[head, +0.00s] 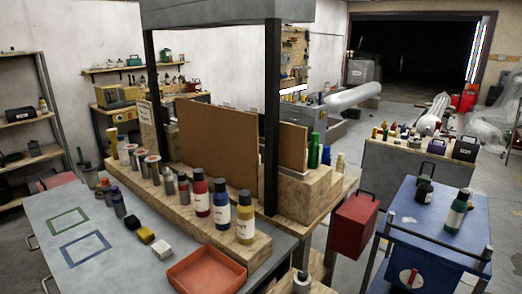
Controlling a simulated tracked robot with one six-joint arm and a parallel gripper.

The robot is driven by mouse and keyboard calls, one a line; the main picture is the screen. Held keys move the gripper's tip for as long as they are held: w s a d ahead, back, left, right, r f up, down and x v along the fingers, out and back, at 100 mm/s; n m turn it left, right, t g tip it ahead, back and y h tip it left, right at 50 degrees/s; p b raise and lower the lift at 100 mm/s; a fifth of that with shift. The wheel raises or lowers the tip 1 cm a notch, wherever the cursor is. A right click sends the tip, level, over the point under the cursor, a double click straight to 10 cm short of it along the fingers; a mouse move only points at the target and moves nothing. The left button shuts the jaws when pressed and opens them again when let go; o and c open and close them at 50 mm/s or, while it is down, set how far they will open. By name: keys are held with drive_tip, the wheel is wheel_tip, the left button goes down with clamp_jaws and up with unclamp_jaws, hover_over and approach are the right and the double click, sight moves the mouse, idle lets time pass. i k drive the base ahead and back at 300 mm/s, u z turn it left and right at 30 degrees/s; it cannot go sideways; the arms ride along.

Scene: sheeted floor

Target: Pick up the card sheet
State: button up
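A large flat brown board (215,142) stands upright behind a row of bottles on the wooden step of the workbench. A second, smaller brown board (292,146) stands to its right, beyond the dark post. A small pale upright panel with print (145,114) stands left of the large board. I cannot tell which of these, if any, is the card sheet. The green outline (68,219) and the blue outline (85,248) on the grey bench top are flat rectangles. My gripper is not in view.
Red, blue and yellow bottles (245,218) line the wooden step in front of the large board. A shallow orange tray (207,272) and small blocks (161,249) lie on the bench (120,275). Dark posts (271,120) rise from it. A blue cart (425,235) stands right, beside a red box (353,222).

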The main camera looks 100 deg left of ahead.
sight(293, 138)
drive_tip(key=u, duration=2.65)
drive_tip(key=i, duration=2)
drive_tip(key=u, duration=0.1)
